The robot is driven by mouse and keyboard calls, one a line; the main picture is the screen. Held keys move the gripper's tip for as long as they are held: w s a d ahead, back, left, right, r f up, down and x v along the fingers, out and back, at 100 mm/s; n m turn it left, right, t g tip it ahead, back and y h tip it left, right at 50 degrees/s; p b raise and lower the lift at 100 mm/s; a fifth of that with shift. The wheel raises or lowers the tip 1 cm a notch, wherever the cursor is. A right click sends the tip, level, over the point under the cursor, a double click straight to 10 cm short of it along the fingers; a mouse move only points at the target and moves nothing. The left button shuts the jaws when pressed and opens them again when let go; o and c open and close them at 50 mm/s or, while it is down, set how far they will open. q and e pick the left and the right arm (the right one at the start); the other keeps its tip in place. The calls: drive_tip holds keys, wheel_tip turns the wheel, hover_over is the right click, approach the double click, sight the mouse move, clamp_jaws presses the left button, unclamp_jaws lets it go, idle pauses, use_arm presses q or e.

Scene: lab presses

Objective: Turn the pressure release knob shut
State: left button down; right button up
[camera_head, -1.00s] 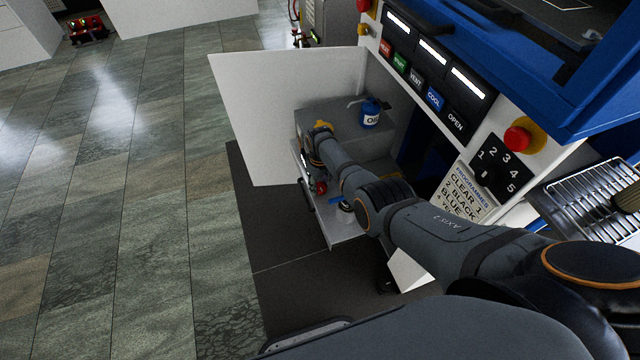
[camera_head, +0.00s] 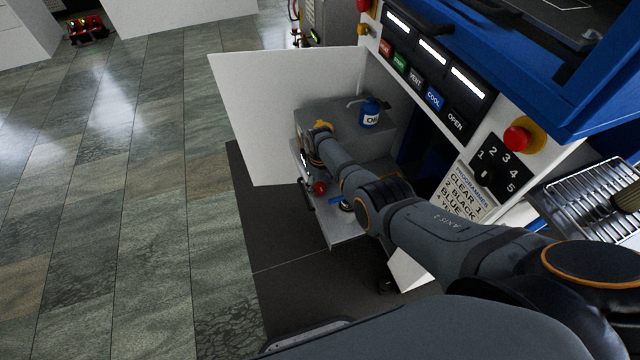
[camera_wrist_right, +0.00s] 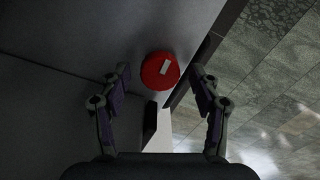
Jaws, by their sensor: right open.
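The red round knob (camera_wrist_right: 160,71) shows in the right wrist view on a grey surface, with a short pale bar marked on its face, slightly tilted. My right gripper (camera_wrist_right: 159,82) is open, its two fingers left and right of the knob with a gap on each side. Nothing is held between them. In the head view a small red knob (camera_head: 320,187) shows just below the end of my right arm, at the low grey unit. My right gripper (camera_head: 306,166) is there, mostly hidden by its wrist. My left gripper is not in view.
An open white door panel (camera_head: 285,110) stands left of my right arm. A blue oil can (camera_head: 370,113) stands on the grey box (camera_head: 345,125) behind the wrist. The press's button panel (camera_head: 430,85) is at the upper right.

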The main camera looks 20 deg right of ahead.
sight(320, 187)
drive_tip(key=shift+r, duration=0.1)
wheel_tip(320, 187, up, 12)
idle(0.4)
idle(0.4)
